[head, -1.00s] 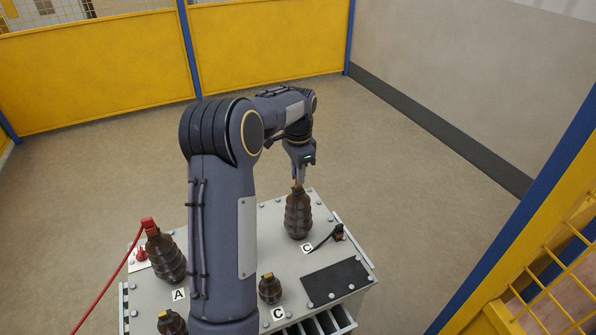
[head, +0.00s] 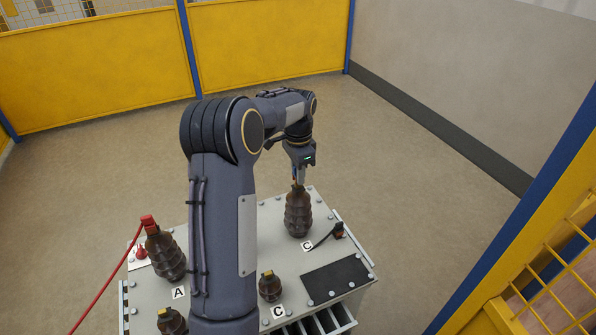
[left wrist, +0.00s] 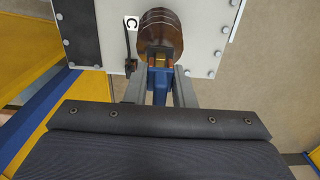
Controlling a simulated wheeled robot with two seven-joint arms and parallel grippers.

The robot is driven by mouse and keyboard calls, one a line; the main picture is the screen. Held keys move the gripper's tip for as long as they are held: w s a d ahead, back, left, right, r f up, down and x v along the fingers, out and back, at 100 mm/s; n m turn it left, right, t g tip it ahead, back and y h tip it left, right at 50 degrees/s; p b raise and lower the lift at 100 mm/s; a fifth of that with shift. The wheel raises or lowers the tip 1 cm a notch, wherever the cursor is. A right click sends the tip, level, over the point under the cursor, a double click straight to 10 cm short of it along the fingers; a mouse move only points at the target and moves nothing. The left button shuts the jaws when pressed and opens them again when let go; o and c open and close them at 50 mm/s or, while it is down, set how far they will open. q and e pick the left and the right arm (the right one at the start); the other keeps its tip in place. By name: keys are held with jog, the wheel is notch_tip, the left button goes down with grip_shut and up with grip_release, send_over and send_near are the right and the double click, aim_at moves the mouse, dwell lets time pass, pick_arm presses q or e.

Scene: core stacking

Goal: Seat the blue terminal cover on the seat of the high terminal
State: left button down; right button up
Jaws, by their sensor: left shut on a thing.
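The high terminal (head: 298,215) is a tall brown ribbed insulator with a brass top, standing at the back right of the grey box by a "C" label. Its top shows in the left wrist view (left wrist: 160,30). My left gripper (head: 298,182) is above it, pointing down. In the left wrist view the gripper (left wrist: 160,80) is shut on the blue terminal cover (left wrist: 159,88), whose far end is at the brass top. I cannot tell whether the cover touches the seat. In the head view the cover is mostly hidden by the fingers.
The grey box (head: 240,262) also bears another tall brown insulator (head: 165,256) with a red cover (head: 148,222) and cable, and shorter insulators (head: 270,287) in front. A black cable end (head: 338,231) lies right of the high terminal. My left arm hides part of the box.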

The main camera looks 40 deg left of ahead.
pick_arm(q)
jog(key=shift+f+b, duration=0.6)
jog(key=shift+f, duration=0.55)
jog(key=c, duration=1.1)
grip_release()
jog(key=shift+c, duration=0.2)
jog(key=shift+r, duration=0.1)
notch_tip(320, 180, up, 7)
jog(key=shift+f+b, duration=0.1)
jog(key=shift+b, duration=0.25)
jog(key=shift+r, duration=0.45)
